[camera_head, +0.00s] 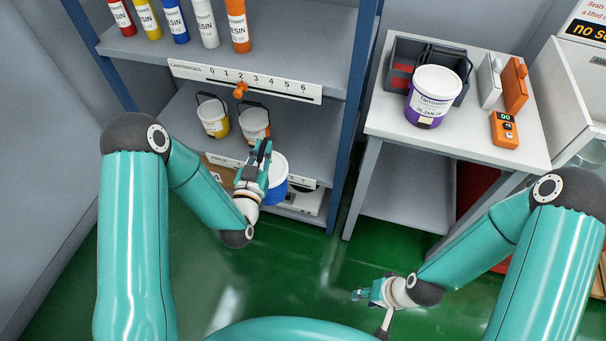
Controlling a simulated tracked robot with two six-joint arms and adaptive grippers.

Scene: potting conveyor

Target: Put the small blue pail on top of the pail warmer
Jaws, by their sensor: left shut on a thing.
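The small blue pail (275,191) has a white lid and is beside my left gripper (264,150), in front of the lower shelves. My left gripper is shut on it; the gripper hides part of the pail and the exact grip. A low white device (309,203) with a dark top is on the bottom shelf, just right of the pail and partly hidden by it; it may be the pail warmer, but I cannot tell for sure. My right gripper (359,294) is low over the green floor, away from the pail; its fingers are too small to judge.
A yellow pail (213,118) and an orange-labelled pail (255,124) stand on the middle shelf (180,125). A blue post (354,100) bounds the rack. On the right table (385,122) are a purple pail (430,98), a grey bin (401,52) and an orange meter (504,130).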

